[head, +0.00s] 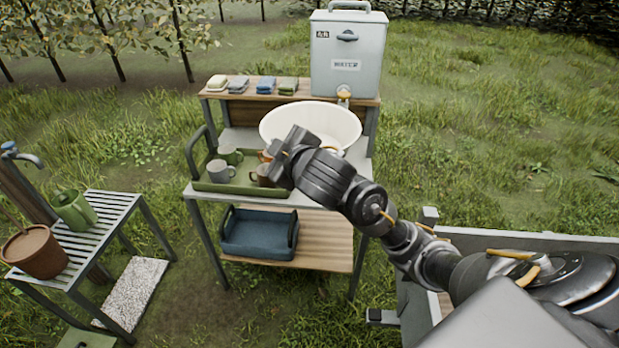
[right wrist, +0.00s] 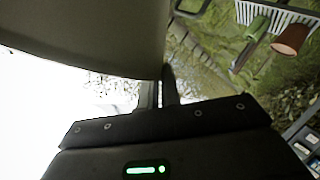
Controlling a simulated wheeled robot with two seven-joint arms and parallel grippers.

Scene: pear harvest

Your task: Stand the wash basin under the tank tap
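The wide white wash basin (head: 330,118) is at the right of the washstand, in front of the water tank (head: 349,70). The tank tap (head: 344,95) shows just over its back rim, right of its middle. I cannot tell whether the base rests on the stand. My right gripper (head: 276,152) is at the basin's front-left rim. In the right wrist view the fingers (right wrist: 160,92) are close together at the edge of a large pale wall, the basin (right wrist: 85,35), and look shut on it. My left gripper is not in view.
A green tray (head: 228,188) with mugs stands at the stand's front left, close to my gripper. Folded cloths (head: 238,85) lie on the back shelf. A blue crate (head: 258,233) is below. A slatted bench (head: 97,232) with a pot (head: 35,252) stands left.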

